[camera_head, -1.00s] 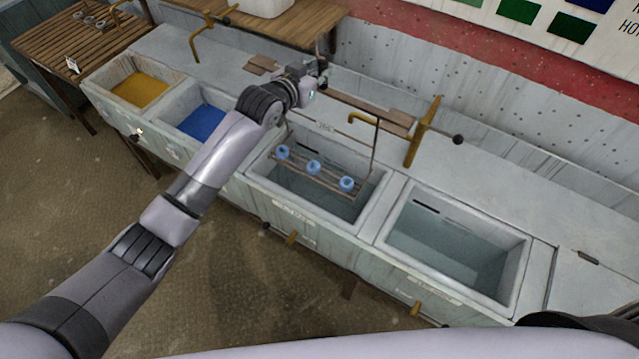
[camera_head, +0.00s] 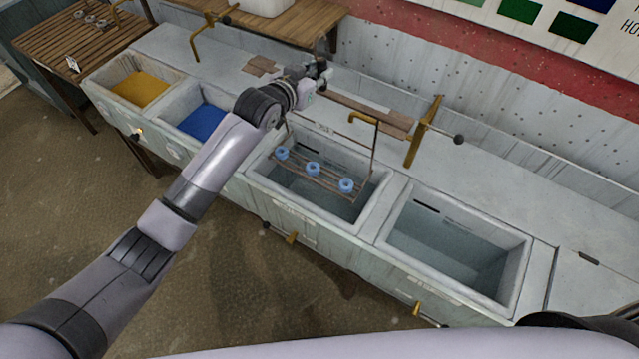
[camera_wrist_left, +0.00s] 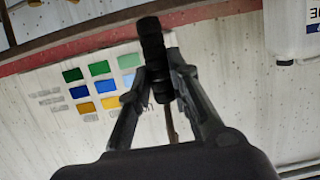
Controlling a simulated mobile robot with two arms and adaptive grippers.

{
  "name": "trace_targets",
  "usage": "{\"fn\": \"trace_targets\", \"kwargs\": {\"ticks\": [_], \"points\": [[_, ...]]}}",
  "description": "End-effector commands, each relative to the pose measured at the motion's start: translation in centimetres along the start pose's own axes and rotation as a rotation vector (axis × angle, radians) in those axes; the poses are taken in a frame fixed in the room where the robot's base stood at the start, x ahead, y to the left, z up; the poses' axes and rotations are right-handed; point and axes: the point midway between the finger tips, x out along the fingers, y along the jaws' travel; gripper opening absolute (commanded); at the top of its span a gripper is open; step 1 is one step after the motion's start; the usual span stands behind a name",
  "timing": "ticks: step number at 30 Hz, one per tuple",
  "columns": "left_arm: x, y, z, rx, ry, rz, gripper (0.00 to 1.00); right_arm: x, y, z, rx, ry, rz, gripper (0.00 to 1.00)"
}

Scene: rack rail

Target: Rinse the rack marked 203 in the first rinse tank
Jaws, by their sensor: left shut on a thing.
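A thin wire rack (camera_head: 330,186) with three blue ring-shaped pieces (camera_head: 313,169) hangs within the third tank from the left (camera_head: 262,160), a grey basin with clear liquid. Whether the rack touches the liquid or the bottom is hard to tell. A small pale tag (camera_head: 323,128) shows above the rack; I cannot read its number now. My left gripper (camera_head: 322,72) is beyond and above the tank's back edge. In the left wrist view, its fingers (camera_wrist_left: 157,60) are closed on a dark ridged bar (camera_wrist_left: 152,40), which appears to be the rack's handle. My right gripper is out of view.
Tanks with yellow (camera_head: 140,88) and blue (camera_head: 203,122) liquid stand to the left. Another clear tank (camera_head: 455,250) stands to the right, without a rack. Brass brackets (camera_head: 423,132) rise behind the tanks. A wooden slatted table (camera_head: 60,35) is at the far left.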

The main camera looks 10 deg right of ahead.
Motion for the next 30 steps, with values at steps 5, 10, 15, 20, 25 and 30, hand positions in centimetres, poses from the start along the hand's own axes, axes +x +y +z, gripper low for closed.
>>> {"fn": "trace_targets", "kwargs": {"ticks": [5, 10, 15, 20, 25, 30], "points": [[0.0, 0.0, -0.4, 0.000, 0.007, 0.000, 0.00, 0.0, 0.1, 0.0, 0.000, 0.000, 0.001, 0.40], [0.3, 0.0, 0.8, 0.000, 0.006, 0.001, 0.00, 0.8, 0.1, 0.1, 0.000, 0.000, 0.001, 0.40], [1.0, 0.1, 3.1, 0.000, 0.005, 0.001, 0.00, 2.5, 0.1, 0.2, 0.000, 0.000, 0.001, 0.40], [1.6, 0.1, 5.0, 0.000, 0.007, 0.001, 0.00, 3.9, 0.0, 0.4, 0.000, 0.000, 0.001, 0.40], [2.2, 0.1, 7.2, 0.000, 0.006, 0.001, 0.00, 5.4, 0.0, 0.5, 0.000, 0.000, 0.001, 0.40], [2.8, 0.1, 9.2, -0.001, 0.007, 0.001, 0.00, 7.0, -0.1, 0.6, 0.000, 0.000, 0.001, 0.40]]}}
